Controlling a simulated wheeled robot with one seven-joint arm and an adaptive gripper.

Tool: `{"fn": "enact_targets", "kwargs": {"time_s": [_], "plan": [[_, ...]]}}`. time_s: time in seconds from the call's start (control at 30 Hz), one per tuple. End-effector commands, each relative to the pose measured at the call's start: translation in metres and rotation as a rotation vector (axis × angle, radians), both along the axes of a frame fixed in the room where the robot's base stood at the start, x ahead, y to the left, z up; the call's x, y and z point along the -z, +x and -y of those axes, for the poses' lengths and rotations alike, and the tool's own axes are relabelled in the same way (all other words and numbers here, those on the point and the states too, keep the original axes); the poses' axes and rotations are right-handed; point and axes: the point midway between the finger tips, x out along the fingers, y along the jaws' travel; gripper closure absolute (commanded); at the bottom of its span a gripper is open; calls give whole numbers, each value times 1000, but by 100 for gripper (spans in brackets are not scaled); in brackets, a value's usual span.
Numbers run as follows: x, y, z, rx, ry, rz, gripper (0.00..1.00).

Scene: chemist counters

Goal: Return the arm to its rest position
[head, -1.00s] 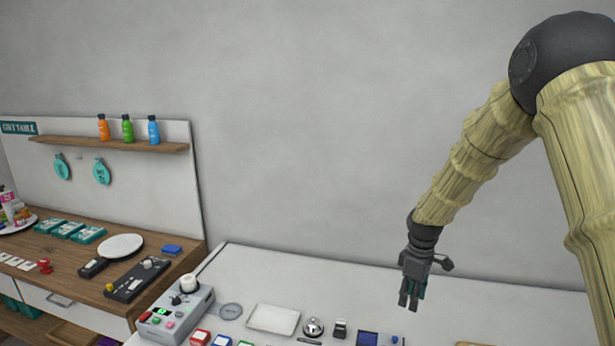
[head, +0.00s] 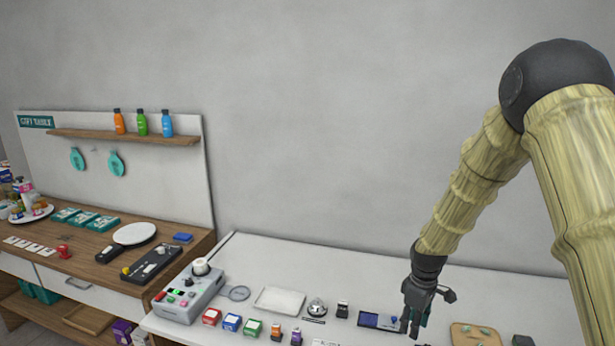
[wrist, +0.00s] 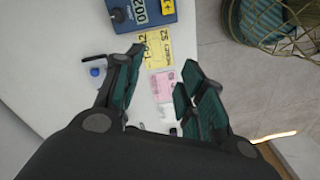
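My arm is raised on the right of the head view and bends downward. My gripper (head: 412,322) hangs over the white counter (head: 400,257), with its fingers pointing down. In the wrist view the gripper's two teal-padded fingers (wrist: 160,72) stand apart. Nothing is held between them. A yellow card (wrist: 157,48) and a pink card (wrist: 162,86) lie below, seen through the gap.
A grey control box (head: 190,297), a white tray (head: 280,300), a bell (head: 317,308) and several small boxes sit on the counter. A wooden board (head: 462,335) lies right of my gripper. A blue device (wrist: 140,12) and a wire basket (wrist: 272,22) show in the wrist view.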

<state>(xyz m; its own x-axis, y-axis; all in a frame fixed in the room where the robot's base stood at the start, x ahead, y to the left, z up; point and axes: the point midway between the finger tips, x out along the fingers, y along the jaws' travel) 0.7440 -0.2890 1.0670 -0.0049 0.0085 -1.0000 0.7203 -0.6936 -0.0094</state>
Motion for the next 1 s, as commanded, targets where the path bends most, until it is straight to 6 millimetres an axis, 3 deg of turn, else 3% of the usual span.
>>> {"fn": "enact_targets", "kwargs": {"time_s": [0.27, 0.47, 0.6, 0.8, 1.0], "plan": [[76, -52, -16, 115, 7, -9, 60], [154, -130, -31, 271, 13, -15, 60], [200, -196, -42, 397, 13, -18, 60], [241, -297, -52, 581, 10, -21, 60], [253, -367, -57, 710, 3, -16, 60]]}}
